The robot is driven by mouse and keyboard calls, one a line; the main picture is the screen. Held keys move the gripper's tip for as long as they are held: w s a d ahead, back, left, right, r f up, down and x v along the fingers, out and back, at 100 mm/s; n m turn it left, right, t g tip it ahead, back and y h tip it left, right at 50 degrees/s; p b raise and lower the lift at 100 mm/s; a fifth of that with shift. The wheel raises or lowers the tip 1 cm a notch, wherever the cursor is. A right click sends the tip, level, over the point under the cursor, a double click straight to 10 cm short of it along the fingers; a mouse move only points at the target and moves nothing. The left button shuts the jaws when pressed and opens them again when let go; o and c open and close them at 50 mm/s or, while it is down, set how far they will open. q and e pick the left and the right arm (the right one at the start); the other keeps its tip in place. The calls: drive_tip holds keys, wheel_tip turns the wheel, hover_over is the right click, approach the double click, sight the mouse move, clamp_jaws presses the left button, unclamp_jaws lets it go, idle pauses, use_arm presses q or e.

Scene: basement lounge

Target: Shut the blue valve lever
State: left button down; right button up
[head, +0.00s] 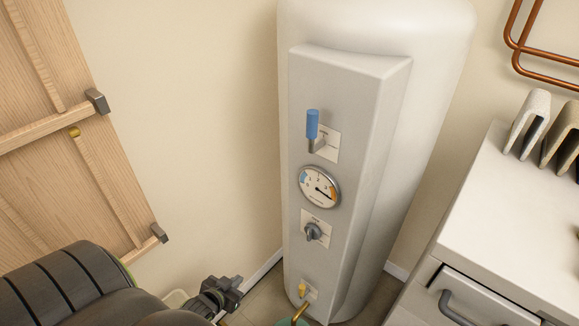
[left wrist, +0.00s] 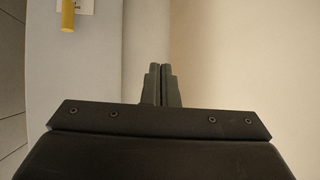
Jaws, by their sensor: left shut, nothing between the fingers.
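The blue valve lever (head: 312,124) is on the upper front panel of the white tank, mounted on a small white plate. Its blue grip points upward. My left gripper (head: 232,285) is low in the head view, left of the tank's foot, well below the lever and apart from it. In the left wrist view its fingers (left wrist: 160,84) are together with nothing between them. The blue lever is not in the left wrist view. My right gripper is in neither view.
Below the lever, the white tank (head: 440,60) carries a round gauge (head: 319,187), a dark knob (head: 312,231) and a small yellow lever (head: 303,289), whose yellow grip also shows in the left wrist view (left wrist: 68,15). A white cabinet (head: 480,235) stands right, a wooden door (head: 60,150) left.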

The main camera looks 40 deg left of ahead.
use_arm(q)
drive_tip(key=w+r+m+t+h, duration=0.15)
drive_tip(key=w+r+t, duration=0.25)
drive_tip(key=r, duration=0.7)
drive_tip(key=w+r+t+h, duration=0.3)
drive_tip(key=w+r+t, duration=0.1)
drive_tip(key=r, duration=0.8)
drive_tip(key=s+d+r+m+h, duration=0.1)
drive_tip(key=r+m+h, duration=0.1)
drive_tip(key=r+h, duration=0.2)
drive_tip(key=s+d+r+m+t+h, duration=0.1)
drive_tip(key=r+h, duration=0.4)
drive_tip(key=r, duration=0.5)
drive_tip(key=s+d+r+m+t+h, duration=0.1)
drive_tip(key=s+d+r+m+h, duration=0.2)
drive_tip(key=r, duration=0.4)
drive_tip(key=shift+s+m+h+b, duration=0.25)
drive_tip(key=shift+m+h, duration=0.5)
drive_tip(key=shift+h, duration=0.4)
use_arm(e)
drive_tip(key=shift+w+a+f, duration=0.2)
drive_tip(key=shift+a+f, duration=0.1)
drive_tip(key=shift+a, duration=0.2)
use_arm(q)
drive_tip(key=shift+w, duration=0.1)
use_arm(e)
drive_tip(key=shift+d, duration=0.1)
